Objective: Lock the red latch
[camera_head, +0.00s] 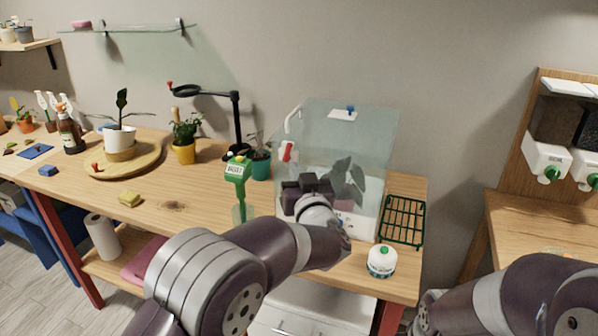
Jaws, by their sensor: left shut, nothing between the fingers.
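The red latch (287,151) is on the left front edge of a clear box (375,130) that stands on the wooden bench. It looks red and white; whether it is locked is too small to tell. My left gripper (306,186) is in front of the box, just below and to the right of the latch and apart from it in the picture. Its fingers are shut and empty. The gripper and wrist hide the lower front of the box. My right arm shows at the lower right, but its gripper is out of view.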

